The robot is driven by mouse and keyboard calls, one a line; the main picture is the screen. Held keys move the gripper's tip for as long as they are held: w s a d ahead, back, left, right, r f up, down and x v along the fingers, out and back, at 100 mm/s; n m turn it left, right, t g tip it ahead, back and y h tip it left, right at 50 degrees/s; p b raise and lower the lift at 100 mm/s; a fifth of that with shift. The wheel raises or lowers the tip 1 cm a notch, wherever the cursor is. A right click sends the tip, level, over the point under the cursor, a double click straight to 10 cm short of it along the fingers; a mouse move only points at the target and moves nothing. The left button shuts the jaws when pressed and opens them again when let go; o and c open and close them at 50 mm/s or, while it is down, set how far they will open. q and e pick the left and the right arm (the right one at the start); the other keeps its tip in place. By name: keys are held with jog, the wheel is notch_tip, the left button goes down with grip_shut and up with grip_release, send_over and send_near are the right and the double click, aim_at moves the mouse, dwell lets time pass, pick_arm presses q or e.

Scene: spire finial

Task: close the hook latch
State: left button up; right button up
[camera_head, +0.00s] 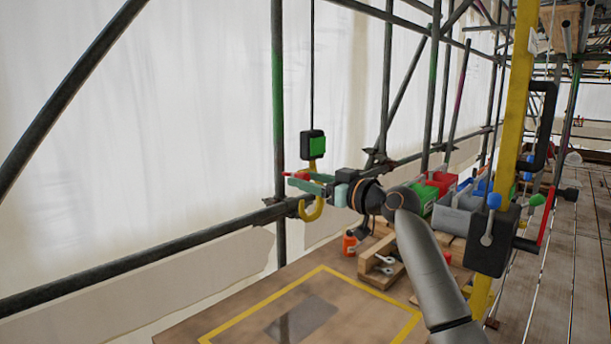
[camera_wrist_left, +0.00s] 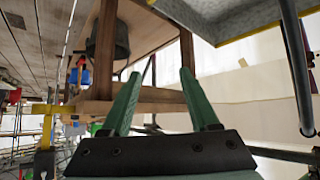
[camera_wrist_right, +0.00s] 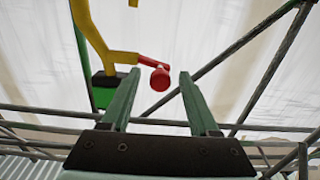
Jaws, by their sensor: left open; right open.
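The yellow hook (camera_head: 316,211) hangs below a black and green block (camera_head: 314,144) on a cable. Its red latch (camera_head: 299,175) shows beside the gripper fingers. In the right wrist view the latch (camera_wrist_right: 150,62) sticks out sideways from the yellow hook (camera_wrist_right: 93,35) and ends in a round red knob (camera_wrist_right: 160,79). My right gripper (camera_head: 294,181) is open, with its green fingers close to the latch. The knob appears between the fingertips in the right wrist view; I cannot tell whether they touch. My left gripper (camera_wrist_left: 160,74) is open and empty, outside the head view.
Scaffold poles (camera_head: 135,261) run behind and below the hook. A wooden bench (camera_head: 240,285) with a yellow outline lies below. Coloured bins (camera_head: 440,182), an orange bottle (camera_head: 350,243) and a yellow post (camera_head: 514,110) with a black lever box (camera_head: 492,240) stand right.

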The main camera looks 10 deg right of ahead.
jog(key=shift+w+a, duration=0.3)
jog(key=shift+w, duration=0.1)
jog(key=shift+c, duration=0.3)
grip_shut()
